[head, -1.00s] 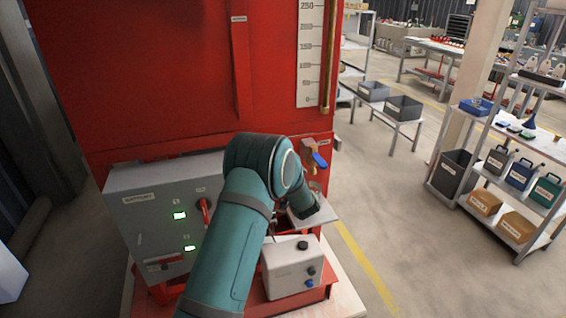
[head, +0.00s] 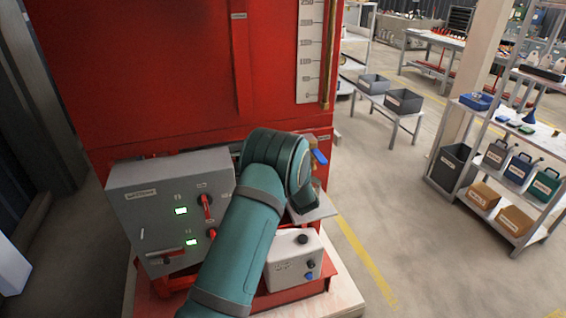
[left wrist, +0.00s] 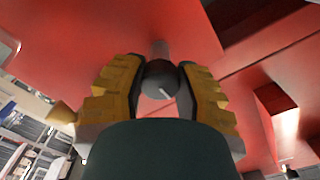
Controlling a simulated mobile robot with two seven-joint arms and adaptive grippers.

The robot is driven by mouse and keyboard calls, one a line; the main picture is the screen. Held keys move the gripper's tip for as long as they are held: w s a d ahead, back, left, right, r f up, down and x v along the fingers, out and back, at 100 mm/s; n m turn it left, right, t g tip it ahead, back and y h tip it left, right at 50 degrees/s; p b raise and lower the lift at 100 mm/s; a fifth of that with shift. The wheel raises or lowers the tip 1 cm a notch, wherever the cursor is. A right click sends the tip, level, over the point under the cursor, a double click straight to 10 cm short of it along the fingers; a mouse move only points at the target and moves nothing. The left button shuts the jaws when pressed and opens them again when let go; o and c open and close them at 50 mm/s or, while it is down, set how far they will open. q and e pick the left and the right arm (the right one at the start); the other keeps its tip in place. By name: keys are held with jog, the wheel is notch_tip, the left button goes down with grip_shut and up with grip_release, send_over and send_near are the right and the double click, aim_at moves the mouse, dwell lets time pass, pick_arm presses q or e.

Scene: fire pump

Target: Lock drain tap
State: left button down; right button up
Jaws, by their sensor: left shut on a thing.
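The drain tap's blue lever (head: 320,157) shows at the lower right of the red tank, just right of my arm's teal joint. My arm covers most of the brass tap body. My left gripper (left wrist: 160,82) shows in the left wrist view, with its yellow and black fingers closed around a dark round knob (left wrist: 159,79). A short stem runs from the knob toward a red surface. I cannot tell which part the knob belongs to. In the head view my left gripper is hidden behind the arm. My right gripper is in neither view.
A grey control box (head: 170,212) with red switches stands left of my arm. A white box (head: 293,262) with knobs sits below it on the red base. Shelves (head: 545,150) and a low table (head: 392,104) with bins stand at the right, with open floor before them.

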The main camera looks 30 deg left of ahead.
pick_arm(q)
jog(key=c, duration=0.6)
grip_release()
jog(key=shift+f, duration=0.1)
jog(key=v, duration=1.2)
jog(key=shift+s, duration=0.1)
jog(key=s+d+f+g+h+b, duration=0.1)
jog(key=s+d+f+h, duration=0.2)
jog(key=d+f+h, duration=0.35)
jog(key=s+d+f+g+h, duration=0.1)
jog(key=s+d+f+h, duration=0.25)
jog(key=f, duration=0.65)
jog(key=s+d+f+g+h, duration=0.3)
jog(key=s+d, duration=0.3)
jog(key=s, duration=0.4)
jog(key=s+d+f+n+g+h+b, duration=0.1)
jog(key=s+d+f+g+h, duration=0.3)
jog(key=s+d, duration=0.3)
jog(key=s, duration=0.3)
jog(key=shift+d+f+g+h, duration=0.2)
jog(key=shift+d+g+h, duration=0.1)
jog(key=shift+h, duration=0.1)
